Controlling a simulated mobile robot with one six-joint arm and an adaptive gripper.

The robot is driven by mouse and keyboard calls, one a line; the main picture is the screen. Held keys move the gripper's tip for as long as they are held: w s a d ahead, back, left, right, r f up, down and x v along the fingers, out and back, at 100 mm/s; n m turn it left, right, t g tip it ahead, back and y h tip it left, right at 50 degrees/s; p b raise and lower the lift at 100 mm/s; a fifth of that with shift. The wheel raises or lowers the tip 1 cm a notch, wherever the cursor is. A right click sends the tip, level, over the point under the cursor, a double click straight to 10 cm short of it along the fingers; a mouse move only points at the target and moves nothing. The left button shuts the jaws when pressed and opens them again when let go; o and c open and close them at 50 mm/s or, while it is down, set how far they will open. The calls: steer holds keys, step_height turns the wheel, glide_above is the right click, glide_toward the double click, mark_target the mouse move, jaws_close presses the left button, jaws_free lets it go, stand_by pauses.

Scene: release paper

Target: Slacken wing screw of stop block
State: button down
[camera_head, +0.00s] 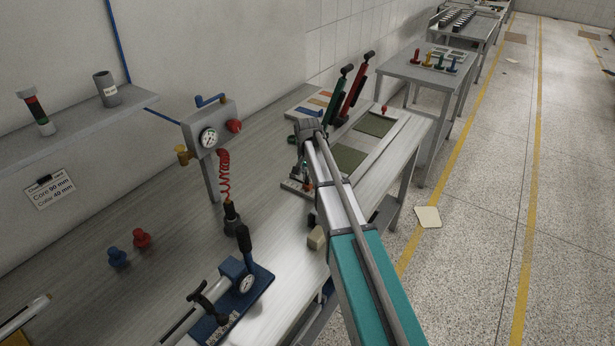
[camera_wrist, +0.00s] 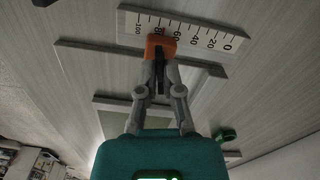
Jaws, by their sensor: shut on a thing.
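The orange stop block (camera_wrist: 160,43) sits at the white scale (camera_wrist: 205,36), close to the 80 and 60 marks, in the wrist view. The black wing screw (camera_wrist: 160,74) sticks out from the block towards me. My gripper (camera_wrist: 160,66) is shut on the wing screw, with a finger on each side of it. In the head view my gripper (camera_head: 299,180) is low over the far part of the bench, and my own arm hides most of the stop block and scale.
The grey bench (camera_head: 190,240) carries a gauge box with a red coiled hose (camera_head: 224,175), a blue gauge device (camera_head: 240,285) and a beige block (camera_head: 316,238). Red and green levers (camera_head: 352,95) stand beyond my arm. A green mat (camera_head: 374,124) lies near them.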

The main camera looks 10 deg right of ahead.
steer(key=n, duration=1.4)
steer(key=shift+n, duration=0.3)
steer(key=n, duration=1.2)
steer(key=shift+n, duration=0.3)
steer(key=c, duration=0.8)
jaws_free()
